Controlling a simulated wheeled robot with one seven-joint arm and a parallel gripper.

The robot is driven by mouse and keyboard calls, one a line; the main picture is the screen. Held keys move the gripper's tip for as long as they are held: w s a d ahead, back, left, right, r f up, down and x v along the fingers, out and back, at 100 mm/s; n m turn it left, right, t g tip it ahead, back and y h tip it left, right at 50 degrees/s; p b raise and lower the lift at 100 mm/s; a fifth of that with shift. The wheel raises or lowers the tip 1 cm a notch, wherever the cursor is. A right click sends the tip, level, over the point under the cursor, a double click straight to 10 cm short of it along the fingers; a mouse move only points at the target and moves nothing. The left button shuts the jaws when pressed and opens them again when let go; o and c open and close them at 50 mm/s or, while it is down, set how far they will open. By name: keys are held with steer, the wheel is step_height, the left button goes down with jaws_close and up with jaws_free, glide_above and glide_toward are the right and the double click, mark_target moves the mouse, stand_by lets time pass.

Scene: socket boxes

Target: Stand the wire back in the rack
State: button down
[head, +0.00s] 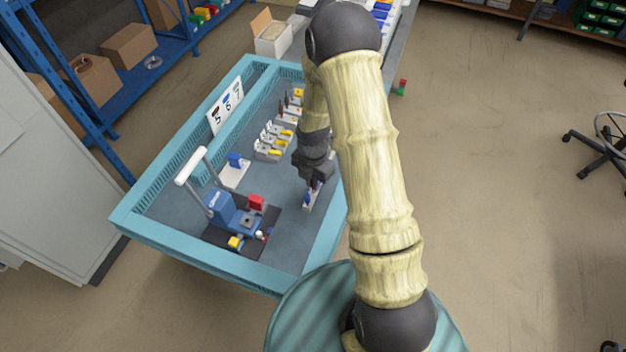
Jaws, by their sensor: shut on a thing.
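My gripper (311,180) points down over the right part of the blue-rimmed table, close to the right rim. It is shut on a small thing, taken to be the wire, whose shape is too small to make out. A small white block with a blue part (309,200) shows right below the fingertips; whether it touches the held thing or the mat is unclear. Several pale rack-like holders (268,150) with yellow, white and dark pieces stand in a row up the middle of the table. My arm covers part of the table's right side.
A white plate (233,176) bears a blue piece. A number card (226,105) stands at the left rim.

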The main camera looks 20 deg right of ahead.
steer(key=shift+f+b, duration=0.65)
steer(key=shift+f, duration=0.25)
stand_by(0.6)
steer(key=c, duration=0.9)
jaws_free()
steer(key=shift+r, duration=0.1)
step_height(320, 180, up, 8)
steer(key=p, duration=0.6)
steer(key=shift+f, duration=0.35)
